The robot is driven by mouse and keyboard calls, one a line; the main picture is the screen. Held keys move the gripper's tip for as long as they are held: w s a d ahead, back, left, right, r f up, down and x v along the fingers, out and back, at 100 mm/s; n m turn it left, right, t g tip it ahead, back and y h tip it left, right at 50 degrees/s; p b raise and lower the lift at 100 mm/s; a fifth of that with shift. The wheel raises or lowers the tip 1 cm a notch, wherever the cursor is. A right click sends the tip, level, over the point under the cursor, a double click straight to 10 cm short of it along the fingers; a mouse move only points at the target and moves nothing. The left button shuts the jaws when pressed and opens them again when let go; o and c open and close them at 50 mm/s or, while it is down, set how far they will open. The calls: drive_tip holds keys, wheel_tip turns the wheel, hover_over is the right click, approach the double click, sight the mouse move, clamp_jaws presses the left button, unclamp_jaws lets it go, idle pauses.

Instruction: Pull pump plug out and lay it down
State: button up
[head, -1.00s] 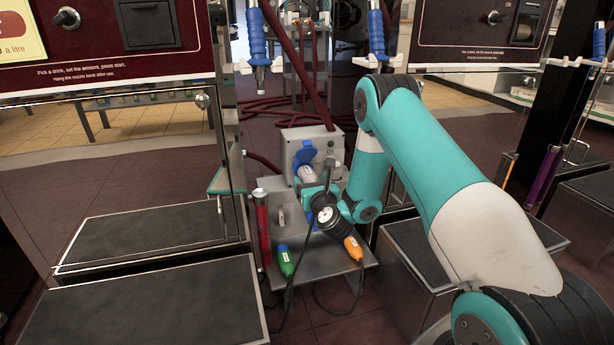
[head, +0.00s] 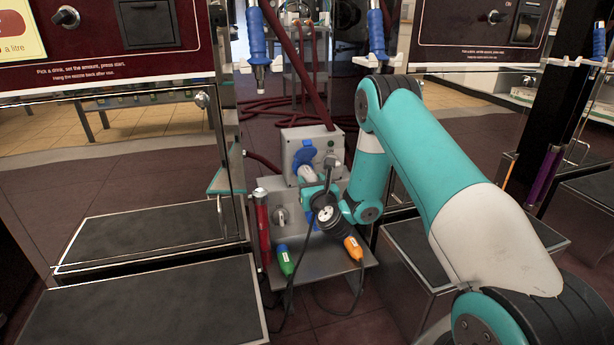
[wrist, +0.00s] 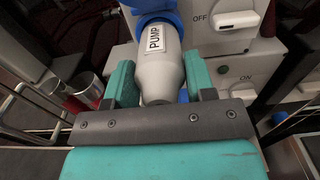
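The pump plug (wrist: 160,62) is a pale grey body labelled PUMP, seated in the blue socket (wrist: 155,12) on the grey switch box. In the head view the plug (head: 307,174) points down toward the viewer below the blue socket cover (head: 303,155). My gripper (wrist: 162,78) has its teal fingers on either side of the plug, one left and one right, with little room between. A thin gap seems to show at the right finger; contact is not clear. In the head view my gripper (head: 318,193) is at the plug, partly hidden by my wrist.
The box has a switch (wrist: 236,20) between OFF and ON marks. A metal shelf (head: 335,262) below bears a green connector (head: 285,261) and an orange one (head: 353,248). A red cylinder (head: 263,228) stands at its left. Dark platforms flank it; red hoses lie behind.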

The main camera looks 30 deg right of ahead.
drive_tip(key=c, duration=0.6)
drive_tip(key=shift+b+v, duration=1.55)
drive_tip(key=shift+b, duration=1.85)
drive_tip(key=shift+s+a+b, duration=0.15)
drive_tip(key=shift+s+b, duration=0.45)
drive_tip(key=shift+b, duration=0.4)
drive_tip(key=shift+s+a+b, duration=0.2)
drive_tip(key=shift+s+b, duration=0.45)
drive_tip(key=shift+b, duration=0.35)
drive_tip(key=shift+s, duration=0.15)
